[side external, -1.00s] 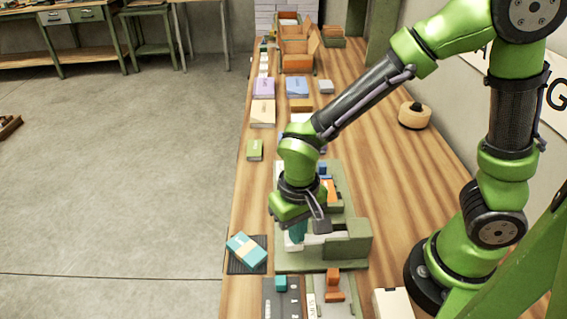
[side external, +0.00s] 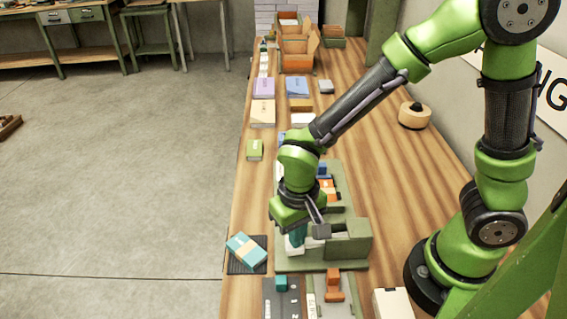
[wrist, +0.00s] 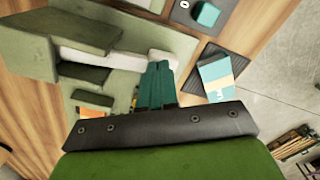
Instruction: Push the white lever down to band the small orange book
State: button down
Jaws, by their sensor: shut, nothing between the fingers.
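The white lever (wrist: 100,57) runs across the green press (wrist: 35,48) in the wrist view. Its end lies close to my gripper's teal fingertips (wrist: 160,68); I cannot tell whether they touch. In the side view part of the white lever (side external: 314,242) shows beside the fingers of my gripper (side external: 297,238), low over the green press (side external: 350,244). My gripper is shut and empty. An orange piece (side external: 326,188) shows at the far part of the press; I cannot tell whether it is the small orange book. The space under the lever is mostly hidden.
A teal book with a pale band (side external: 246,249) lies tilted on a black mat (side external: 236,267) left of the press. Small teal (side external: 281,284) and orange (side external: 333,287) pieces stand in front. Several books lie farther back. The right side of the bench is mostly clear.

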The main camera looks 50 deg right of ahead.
notch_tip(320, 180, up, 9)
dwell(1.0)
jog(key=s+d+r+m+t+y, duration=0.1)
jog(key=s+d+r+t+y, duration=0.1)
jog(key=d+r+t, duration=0.5)
jog(key=s+d+r, duration=0.1)
jog(key=d+r, duration=0.2)
jog(key=d, duration=0.2)
jog(key=shift+d+r, duration=0.15)
jog(key=shift+d, duration=0.1)
dwell(1.3)
